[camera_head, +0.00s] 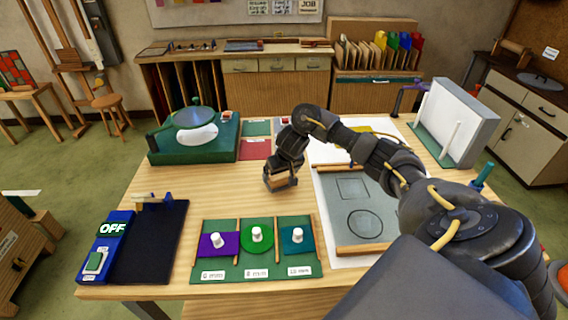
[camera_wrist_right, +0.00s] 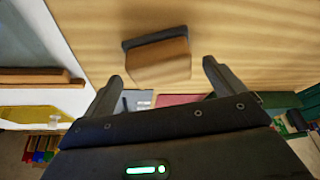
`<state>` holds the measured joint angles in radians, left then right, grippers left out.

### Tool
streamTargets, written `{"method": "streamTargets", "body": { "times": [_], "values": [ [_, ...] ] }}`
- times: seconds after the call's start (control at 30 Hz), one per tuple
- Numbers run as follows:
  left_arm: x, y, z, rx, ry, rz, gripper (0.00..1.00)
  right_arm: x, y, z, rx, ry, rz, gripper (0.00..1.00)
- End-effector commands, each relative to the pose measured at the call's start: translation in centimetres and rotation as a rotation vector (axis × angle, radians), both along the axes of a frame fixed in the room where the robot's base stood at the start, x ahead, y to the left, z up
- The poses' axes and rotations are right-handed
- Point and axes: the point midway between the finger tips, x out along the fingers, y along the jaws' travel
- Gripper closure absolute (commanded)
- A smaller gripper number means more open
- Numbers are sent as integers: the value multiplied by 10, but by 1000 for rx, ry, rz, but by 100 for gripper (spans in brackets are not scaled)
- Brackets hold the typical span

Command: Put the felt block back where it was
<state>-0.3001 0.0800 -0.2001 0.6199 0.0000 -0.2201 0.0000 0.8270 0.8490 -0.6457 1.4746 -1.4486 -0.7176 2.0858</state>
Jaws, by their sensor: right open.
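The felt block (camera_wrist_right: 158,58) is a brown wooden block with a dark grey felt layer along one side. In the right wrist view it shows just ahead of my right gripper (camera_wrist_right: 162,72), over the bare wooden table. The two fingers are spread wide, with a gap on each side of the block. In the head view my right gripper (camera_head: 280,180) points down at the middle of the table, and a bit of the felt block (camera_head: 284,183) shows at its fingertips. Whether the block touches the tabletop is hard to tell. My left gripper is not in view.
A green tray (camera_head: 252,275) with purple, green and teal knobbed pieces lies in front. A grey panel (camera_head: 352,205) with wooden strips lies to the right, partly behind my arm. A dark pad (camera_head: 150,245) with an OFF box and a green-based machine (camera_head: 165,152) stand left.

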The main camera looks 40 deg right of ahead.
Motion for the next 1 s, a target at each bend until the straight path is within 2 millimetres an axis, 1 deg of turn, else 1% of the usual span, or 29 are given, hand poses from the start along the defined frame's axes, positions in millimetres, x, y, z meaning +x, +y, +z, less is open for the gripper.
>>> {"method": "streamTargets", "body": {
  "times": [0.03, 0.1, 0.3, 0.4, 0.53, 1.0],
  "values": [
    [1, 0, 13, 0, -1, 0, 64, -3, 0, 19, -3, -4, 2, 6],
    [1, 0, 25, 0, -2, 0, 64, -9, 1, 36, -6, -5, 3, 6],
    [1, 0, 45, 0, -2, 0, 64, -25, 5, 68, -3, -1, 2, 6],
    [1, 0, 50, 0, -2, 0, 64, -29, 7, 79, -3, -2, 1, 6],
    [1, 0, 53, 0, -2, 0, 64, -33, 8, 85, -1, -1, 1, 6],
    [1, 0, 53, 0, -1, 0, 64, -35, 9, 86, -1, 1, 0, 6]
  ]
}}
